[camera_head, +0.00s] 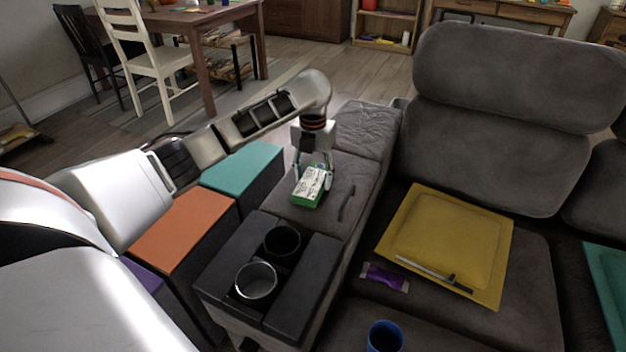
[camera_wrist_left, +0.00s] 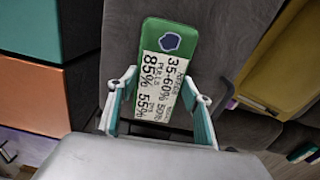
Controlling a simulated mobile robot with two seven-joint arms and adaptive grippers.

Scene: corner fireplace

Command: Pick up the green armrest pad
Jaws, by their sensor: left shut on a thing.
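The green armrest pad (camera_head: 309,193) is a small flat green block with a white printed label on top. It is at the grey sofa armrest (camera_head: 345,172) in the head view; I cannot tell whether it touches the armrest or is just above it. My left gripper (camera_head: 314,181) reaches down from above and is shut on the pad, with a finger on each side. In the left wrist view the pad (camera_wrist_left: 178,36) shows its label and a dark badge between the fingers (camera_wrist_left: 160,90); its near end is hidden by my gripper. My right gripper is not in view.
A dark console with two cup holders (camera_head: 256,282) stands nearer to me. Orange (camera_head: 185,228) and teal (camera_head: 243,170) boxes stand left of the armrest. A yellow cushion (camera_head: 450,238), a purple packet (camera_head: 385,277) and a blue cup (camera_head: 384,337) are on the sofa.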

